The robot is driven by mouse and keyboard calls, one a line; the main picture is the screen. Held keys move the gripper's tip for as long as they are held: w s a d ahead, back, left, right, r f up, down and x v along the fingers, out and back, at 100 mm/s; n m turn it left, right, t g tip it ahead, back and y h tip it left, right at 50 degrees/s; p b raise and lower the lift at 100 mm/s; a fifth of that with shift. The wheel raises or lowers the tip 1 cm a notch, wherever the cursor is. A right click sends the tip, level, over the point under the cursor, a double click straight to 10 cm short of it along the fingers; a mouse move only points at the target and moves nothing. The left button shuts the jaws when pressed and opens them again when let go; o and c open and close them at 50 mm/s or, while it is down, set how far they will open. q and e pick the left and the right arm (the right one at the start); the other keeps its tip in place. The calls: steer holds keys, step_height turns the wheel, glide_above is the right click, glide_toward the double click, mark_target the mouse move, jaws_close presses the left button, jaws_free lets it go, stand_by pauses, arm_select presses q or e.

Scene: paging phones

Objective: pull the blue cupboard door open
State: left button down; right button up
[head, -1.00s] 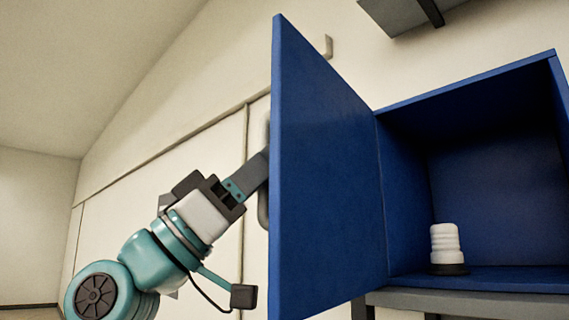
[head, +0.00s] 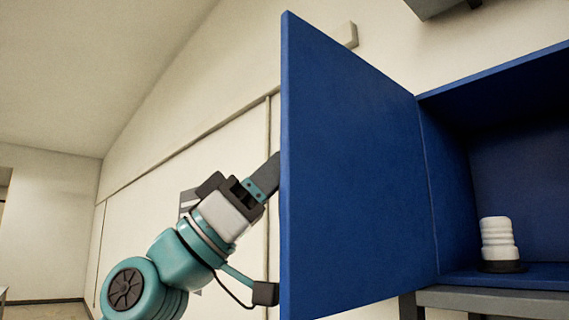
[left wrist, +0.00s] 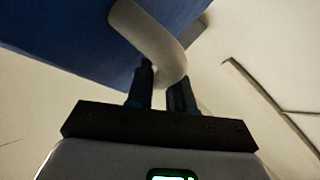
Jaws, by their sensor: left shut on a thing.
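The blue cupboard door (head: 355,170) stands swung wide open in the head view, and the open blue cupboard (head: 500,85) shows to its right. My left gripper (left wrist: 165,85) is at the outer face of the door, shut on the pale curved door handle (left wrist: 150,38) in the left wrist view. In the head view the door hides the handle and my left gripper's fingertips. The blue door also fills the upper left of the left wrist view (left wrist: 65,35). My right gripper is not in view.
A white ribbed object with a dark base (head: 497,243) stands on the cupboard floor. A grey stand (head: 500,301) is under the cupboard. A grey fixture (head: 440,6) is at the top. The pale wall is behind my left arm.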

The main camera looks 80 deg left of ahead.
arm_select(q)
steer(key=shift+a+f, duration=0.1)
steer(key=shift+f, duration=0.05)
stand_by(0.5)
steer(key=c, duration=1.1)
jaws_free()
steer(key=shift+a, duration=0.2)
steer(key=shift+d, duration=0.1)
steer(key=b+v, duration=0.5)
steer(key=v, duration=1.1)
